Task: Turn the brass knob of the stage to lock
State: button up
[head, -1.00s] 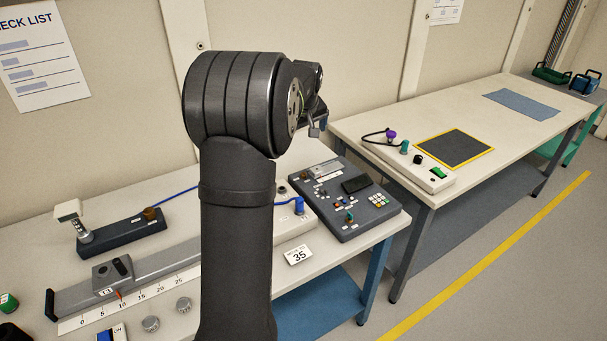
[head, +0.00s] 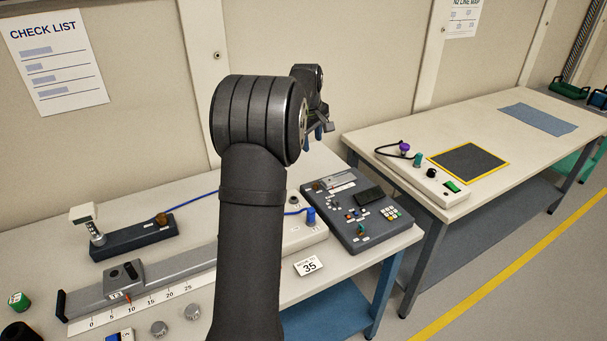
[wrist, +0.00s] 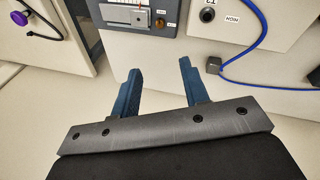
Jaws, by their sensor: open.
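The slide stage (head: 190,272) is a long grey rail with a numbered scale on the table. Its carriage (head: 122,276) stands near the low end, with a dark round part on top. My arm hides the rail's right part, and I cannot make out a brass knob on the stage. A brown, brass-like round part (head: 162,218) sits on the dark box behind the rail. My gripper (head: 318,135) is raised near the wall, behind the grey control panel. In the wrist view its blue fingers (wrist: 160,68) are apart and empty, over bare tabletop.
The grey control panel (head: 345,238) has several knobs and keys; a small orange-brown part (wrist: 159,22) shows in the wrist view. A blue cable (wrist: 252,48) runs beside the white box (wrist: 215,30). A second table (head: 390,140) is at right.

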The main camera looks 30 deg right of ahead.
jog(key=w+a+f+n+g+h, duration=0.15)
jog(key=w+f+n+g, duration=0.25)
jog(key=w+n, duration=0.4)
jog(key=n, duration=0.1)
send_near(315, 185)
jog(key=x, duration=0.8)
jog(key=shift+w+d, duration=0.1)
jog(key=shift+d, duration=0.05)
grip_shut()
